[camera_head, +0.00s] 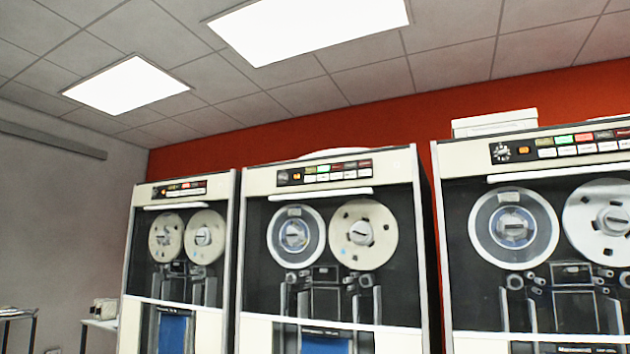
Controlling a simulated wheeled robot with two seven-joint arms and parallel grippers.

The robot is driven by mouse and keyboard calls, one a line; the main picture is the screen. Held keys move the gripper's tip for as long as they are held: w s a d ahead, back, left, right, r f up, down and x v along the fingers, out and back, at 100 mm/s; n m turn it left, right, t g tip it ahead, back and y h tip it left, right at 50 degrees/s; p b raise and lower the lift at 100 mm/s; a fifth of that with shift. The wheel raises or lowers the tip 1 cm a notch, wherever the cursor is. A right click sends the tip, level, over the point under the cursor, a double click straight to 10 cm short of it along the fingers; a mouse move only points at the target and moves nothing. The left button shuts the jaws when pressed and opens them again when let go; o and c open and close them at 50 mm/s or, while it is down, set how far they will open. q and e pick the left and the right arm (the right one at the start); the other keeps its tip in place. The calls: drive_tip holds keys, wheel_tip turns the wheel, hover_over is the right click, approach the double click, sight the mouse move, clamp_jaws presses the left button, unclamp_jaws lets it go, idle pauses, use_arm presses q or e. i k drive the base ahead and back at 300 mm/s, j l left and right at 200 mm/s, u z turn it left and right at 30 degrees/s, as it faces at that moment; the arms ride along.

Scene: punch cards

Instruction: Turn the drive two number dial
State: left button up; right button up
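Three tall tape drives stand side by side: a left one (231,260), a middle one (329,194) and a right one (435,260). A small round dial (283,178) shows at the left end of the middle drive's strip. A clearer dial (501,152) is at the left end of the right drive's strip. I cannot read any drive number, so I cannot tell which is drive two. The dial settings are too small to read. Neither gripper is in view.
Each drive has two tape reels behind its front window. A white box (494,122) lies on top of the right drive. A small table (99,324) with a pale object stands at the lower left. The floor is out of view.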

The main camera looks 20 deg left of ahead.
sight(282, 178)
drive_tip(key=u, duration=0.7)
